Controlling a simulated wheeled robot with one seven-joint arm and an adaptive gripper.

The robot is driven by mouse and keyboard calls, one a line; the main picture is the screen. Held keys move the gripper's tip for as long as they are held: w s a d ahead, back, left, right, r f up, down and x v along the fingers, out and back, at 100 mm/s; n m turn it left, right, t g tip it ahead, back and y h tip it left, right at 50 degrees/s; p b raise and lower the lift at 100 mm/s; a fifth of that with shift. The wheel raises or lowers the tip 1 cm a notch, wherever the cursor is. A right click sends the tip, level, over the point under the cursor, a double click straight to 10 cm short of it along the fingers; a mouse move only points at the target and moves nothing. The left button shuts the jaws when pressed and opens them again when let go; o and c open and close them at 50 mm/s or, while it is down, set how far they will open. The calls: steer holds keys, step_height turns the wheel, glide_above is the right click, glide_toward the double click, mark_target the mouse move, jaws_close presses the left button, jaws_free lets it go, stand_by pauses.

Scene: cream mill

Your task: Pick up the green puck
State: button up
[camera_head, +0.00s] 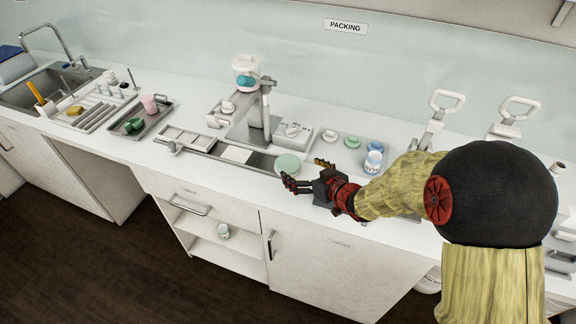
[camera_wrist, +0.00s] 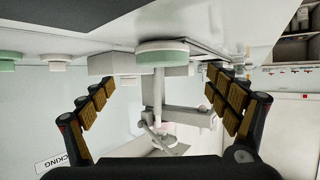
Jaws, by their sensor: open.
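A pale green round puck (camera_head: 287,164) sits at the right end of the metal track on the counter. In the wrist view, a disc with a green and a white layer (camera_wrist: 162,48) appears ahead, between the lines of the two fingers; I take it to be the same puck. My gripper (camera_head: 305,173) is open and empty, just right of the puck, with its fingers pointing left towards it. The wrist view shows both padded fingers (camera_wrist: 160,80) spread wide with nothing between their pads. I cannot tell the exact gap from fingertips to puck.
The metal track (camera_head: 236,154) and a dispenser machine (camera_head: 254,122) stand behind and left of the puck. Small green (camera_head: 352,142) and white (camera_head: 330,136) lidded items and a blue-and-white cup (camera_head: 373,161) stand behind my gripper. A tray (camera_head: 152,128) lies farther left. The counter's front edge is close.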

mark_target(289, 163)
steer(key=b+x, duration=0.2)
steer(key=x, duration=0.4)
steer(key=shift+w+a+f+b, duration=0.1)
steer(key=shift+a+f+b, duration=0.2)
steer(key=shift+a, duration=0.05)
steer(key=shift+c, duration=0.6)
steer(key=shift+r, duration=0.1)
steer(key=c, duration=1.3)
